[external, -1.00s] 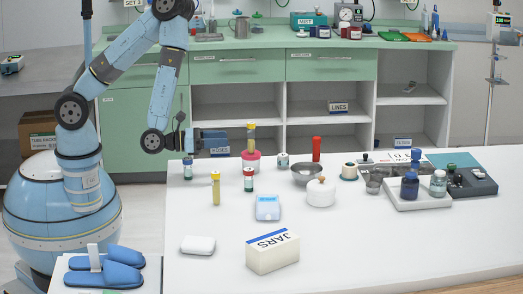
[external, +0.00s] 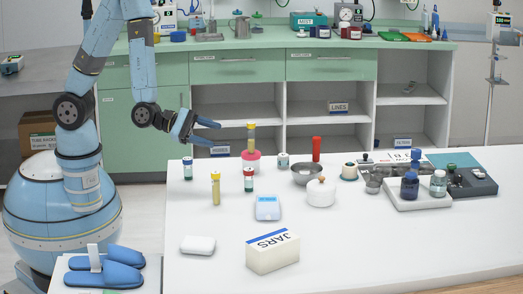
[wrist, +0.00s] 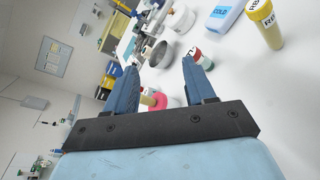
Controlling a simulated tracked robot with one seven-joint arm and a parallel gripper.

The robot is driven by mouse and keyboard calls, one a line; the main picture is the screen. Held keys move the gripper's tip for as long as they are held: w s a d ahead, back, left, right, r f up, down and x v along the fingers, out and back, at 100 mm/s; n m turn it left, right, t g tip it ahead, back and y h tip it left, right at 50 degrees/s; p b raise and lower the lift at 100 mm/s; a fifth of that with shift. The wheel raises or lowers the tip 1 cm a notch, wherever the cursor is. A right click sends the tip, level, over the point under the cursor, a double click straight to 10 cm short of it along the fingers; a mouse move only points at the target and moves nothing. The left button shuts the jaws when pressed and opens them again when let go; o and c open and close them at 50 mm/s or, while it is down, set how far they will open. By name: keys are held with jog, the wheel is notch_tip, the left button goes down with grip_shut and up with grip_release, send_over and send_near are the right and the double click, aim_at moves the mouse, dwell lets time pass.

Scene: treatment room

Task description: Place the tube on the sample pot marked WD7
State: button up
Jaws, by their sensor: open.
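A yellow-capped tube (external: 251,138) stands upright on a pot with a pink top (external: 251,156), near the table's back-left edge. My gripper (external: 214,134) is open and empty, left of this tube and apart from it, its fingers tilted and spread. In the wrist view, my open gripper (wrist: 164,62) shows with the pink pot (wrist: 157,100) partly hidden behind the bar at the finger roots. A second yellow-capped tube (external: 215,188) stands nearer the front left; it also shows in the wrist view (wrist: 263,24) with a partly readable label. I cannot read WD7 on any pot.
Small labelled bottles (external: 249,180) and (external: 188,169) stand near the pot. A metal bowl (external: 306,174), a red cylinder (external: 316,149) and a white lidded pot (external: 321,193) are to the right. A blue-and-white box (external: 268,208) lies in front.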

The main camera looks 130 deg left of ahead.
jog(key=s+d+r+m+g+h, duration=0.2)
jog(key=s+d+r+m+h, duration=0.15)
jog(key=d+r+m, duration=0.4)
jog(key=s+d+r+m+g+h, duration=0.2)
jog(key=s+d+r+m, duration=0.25)
jog(key=m, duration=0.65)
jog(key=s+r+m+g, duration=0.2)
jog(key=s+m, duration=0.5)
jog(key=s, duration=0.4)
jog(key=s+r+m+g+h, duration=0.1)
jog(key=s+r+m, duration=0.4)
jog(key=s, duration=0.7)
jog(key=shift+d+m+g, duration=0.2)
jog(key=shift+m+g, duration=0.6)
jog(key=shift+m, duration=0.15)
